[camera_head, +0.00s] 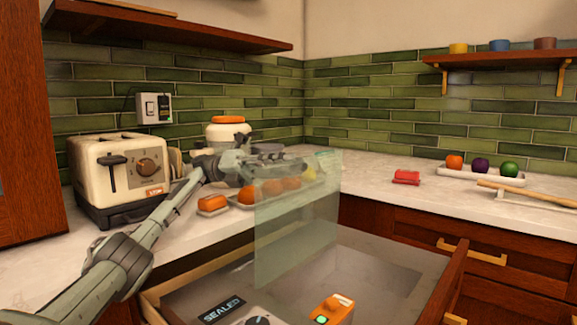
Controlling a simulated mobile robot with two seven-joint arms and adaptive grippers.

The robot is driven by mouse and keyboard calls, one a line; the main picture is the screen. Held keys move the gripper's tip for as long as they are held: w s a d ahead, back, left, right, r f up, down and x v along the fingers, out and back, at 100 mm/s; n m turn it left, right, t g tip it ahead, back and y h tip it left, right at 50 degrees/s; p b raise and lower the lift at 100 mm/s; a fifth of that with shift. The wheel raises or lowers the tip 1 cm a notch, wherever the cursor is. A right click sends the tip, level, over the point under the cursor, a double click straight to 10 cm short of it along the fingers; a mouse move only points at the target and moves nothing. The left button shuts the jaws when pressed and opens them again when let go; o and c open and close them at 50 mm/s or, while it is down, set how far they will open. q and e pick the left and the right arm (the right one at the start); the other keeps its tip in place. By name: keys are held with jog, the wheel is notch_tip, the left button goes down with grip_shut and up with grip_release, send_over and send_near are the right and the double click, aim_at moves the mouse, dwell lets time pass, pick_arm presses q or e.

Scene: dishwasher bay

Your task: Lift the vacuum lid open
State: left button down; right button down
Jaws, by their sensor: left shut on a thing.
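The vacuum lid (298,232) is a translucent pale green panel. It stands close to upright above the open vacuum drawer (390,275). My left arm reaches in from the lower left, and my left gripper (298,161) is at the lid's upper edge, shut on it. The exact finger contact is small and hard to make out. In the drawer's front, a dark display (222,308) reads "SEALED", beside a dark knob (258,322) and an orange switch (333,308) with a green light. My right gripper is not in view.
A cream toaster (115,172) stands at left on the counter. A red item (406,177) and a tray of coloured balls (480,172) sit at right.

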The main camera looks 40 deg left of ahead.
pick_arm(q)
jog(key=shift+f, duration=0.45)
jog(key=c, duration=1.2)
grip_release()
jog(key=shift+r, duration=0.15)
notch_tip(320, 180, up, 10)
